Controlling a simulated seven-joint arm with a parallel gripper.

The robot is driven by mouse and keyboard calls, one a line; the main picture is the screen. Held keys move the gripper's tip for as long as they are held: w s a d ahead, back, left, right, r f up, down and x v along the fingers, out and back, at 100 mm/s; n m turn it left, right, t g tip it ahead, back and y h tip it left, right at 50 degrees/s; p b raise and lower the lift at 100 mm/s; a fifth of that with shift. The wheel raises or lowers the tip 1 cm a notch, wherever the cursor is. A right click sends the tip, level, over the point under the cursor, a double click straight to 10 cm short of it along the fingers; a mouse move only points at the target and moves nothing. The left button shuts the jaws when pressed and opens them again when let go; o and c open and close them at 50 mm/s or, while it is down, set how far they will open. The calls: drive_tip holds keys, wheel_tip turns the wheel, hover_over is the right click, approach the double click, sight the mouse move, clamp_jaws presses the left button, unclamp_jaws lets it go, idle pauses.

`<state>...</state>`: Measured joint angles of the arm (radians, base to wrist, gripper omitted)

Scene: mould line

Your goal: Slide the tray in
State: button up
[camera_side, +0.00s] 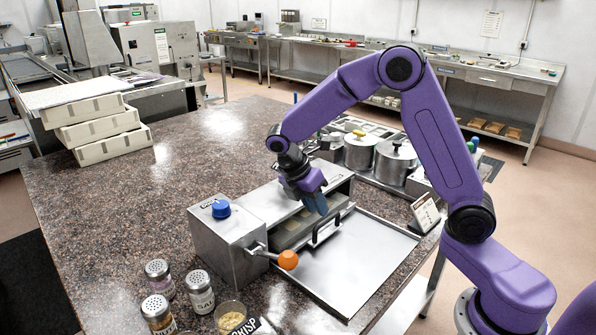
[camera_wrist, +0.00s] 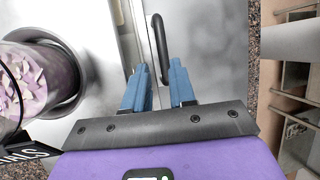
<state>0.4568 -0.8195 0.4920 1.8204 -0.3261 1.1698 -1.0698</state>
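The tray (camera_side: 300,232) is a low metal drawer-like piece with a black bar handle (camera_side: 326,228). It sits at the front opening of the steel machine (camera_side: 228,240), over a flat steel plate (camera_side: 350,268). How far in it is cannot be told exactly. My gripper (camera_side: 318,203) hangs just above and behind the handle in the side view. In the wrist view its two blue fingers (camera_wrist: 160,82) are apart, with the lower end of the handle (camera_wrist: 159,45) showing between their tips. Whether the fingers touch the handle cannot be told.
The machine has a blue knob (camera_side: 221,209) and an orange-tipped lever (camera_side: 288,260) beside the plate. A small sign (camera_side: 425,212) stands right of the plate. Metal pots (camera_side: 395,160) stand behind. Shakers (camera_side: 199,291) stand front left.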

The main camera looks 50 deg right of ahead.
drive_tip(key=v, duration=1.4)
drive_tip(key=s+f+m+t+y, duration=0.1)
drive_tip(key=s+f+m+y, duration=0.1)
drive_tip(key=s, duration=1.3)
drive_tip(key=s+f+m+t+y, duration=0.1)
drive_tip(key=s+f+m+y, duration=0.2)
drive_tip(key=s, duration=1.2)
wheel_tip(320, 180, down, 3)
drive_tip(key=shift+r+m, duration=0.1)
drive_tip(key=shift+m, duration=0.3)
